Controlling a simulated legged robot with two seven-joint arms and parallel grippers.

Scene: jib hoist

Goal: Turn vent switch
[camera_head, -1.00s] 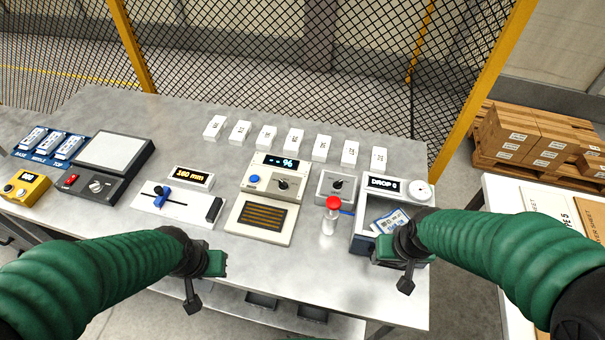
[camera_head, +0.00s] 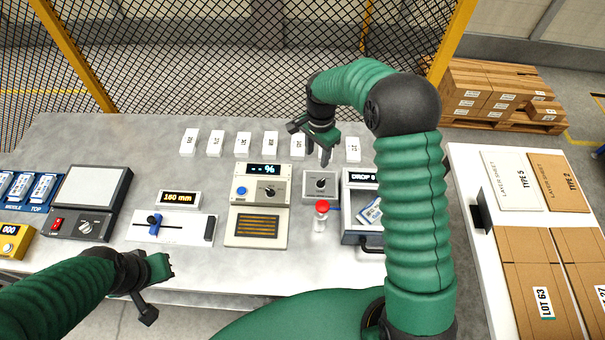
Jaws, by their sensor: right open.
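A small grey box with a dark rotary knob (camera_head: 320,183) stands right of the middle of the bench; its label is too small to read, so I cannot confirm it is the vent switch. My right gripper (camera_head: 318,156) is open and empty, pointing down just above and behind this box, apart from the knob. Another dark knob (camera_head: 268,190) sits on the cream panel to the left, beside a blue button and under a display reading "--%". My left gripper (camera_head: 160,268) is low over the bench's front edge, away from the panels; its jaws are unclear.
A red-capped clear bottle (camera_head: 321,214) stands in front of the knob box. The grey "DROP" tray (camera_head: 352,227) is to its right, partly behind my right arm. Several white labelled blocks (camera_head: 243,145) line the back. A slider panel (camera_head: 178,229) is left. Mesh fencing stands behind.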

